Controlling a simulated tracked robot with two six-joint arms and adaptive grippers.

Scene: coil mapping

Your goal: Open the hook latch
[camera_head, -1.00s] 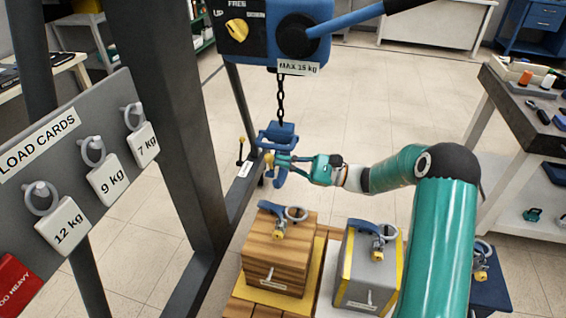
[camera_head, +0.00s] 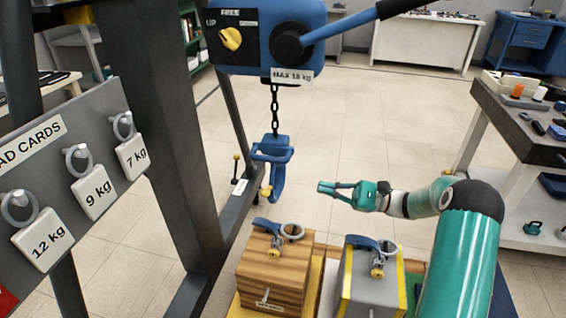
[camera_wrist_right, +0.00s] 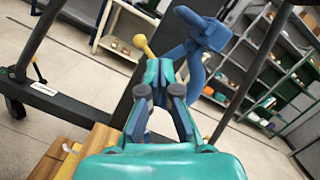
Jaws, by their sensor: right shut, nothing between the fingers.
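The blue hook (camera_head: 278,182) hangs on a chain (camera_head: 275,105) below the blue hoist. A yellow-knobbed lever (camera_head: 266,191) sits at the hook's lower left. I cannot tell clearly whether the latch is open. In the right wrist view the blue hook (camera_wrist_right: 205,38) is beyond the fingers, and a yellow knob (camera_wrist_right: 142,46) shows just above the fingertips. My right gripper (camera_head: 323,187) is shut and empty, to the right of the hook and apart from it. The fingers (camera_wrist_right: 160,72) hide part of the hook area. My left gripper is not in view.
The blue hoist (camera_head: 265,38) is overhead, marked with a maximum load. A wooden crate (camera_head: 272,270) and a grey crate (camera_head: 369,275) with ring tops stand below. A load-card board (camera_head: 60,180) and a dark post (camera_head: 160,120) are at left. Open floor lies behind.

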